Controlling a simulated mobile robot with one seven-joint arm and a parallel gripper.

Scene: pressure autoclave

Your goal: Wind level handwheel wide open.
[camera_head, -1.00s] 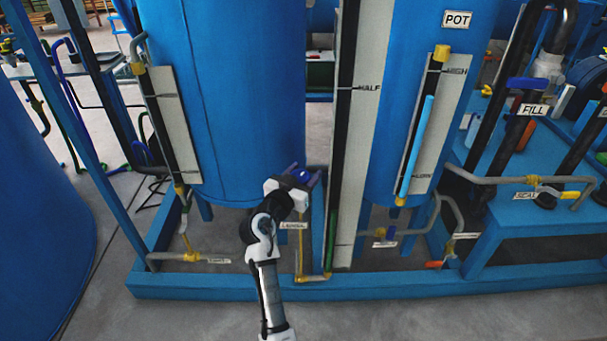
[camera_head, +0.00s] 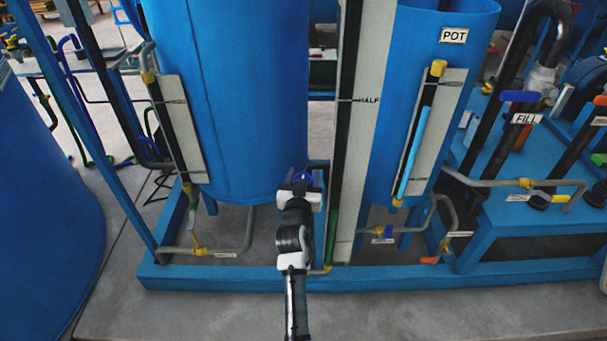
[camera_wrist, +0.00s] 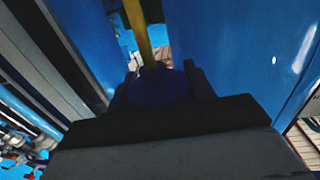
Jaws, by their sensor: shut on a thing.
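The level handwheel (camera_head: 303,179) is a small blue wheel low between the big blue tank and the tall half-marked gauge board. My gripper (camera_head: 301,184) is at it, mostly covering it in the head view. In the wrist view the blue handwheel (camera_wrist: 160,88) sits between the two dark fingers of my gripper (camera_wrist: 161,82), which are shut on it. A yellow stem or pipe (camera_wrist: 139,35) runs beyond the wheel. The wheel's label and how far it is turned cannot be seen.
The big blue tank (camera_head: 228,95) stands close on the left. The tall gauge board (camera_head: 351,150) stands close on the right, with the blue pot (camera_head: 407,75) behind. A blue base frame (camera_head: 215,277) crosses under my arm. The floor in front is clear.

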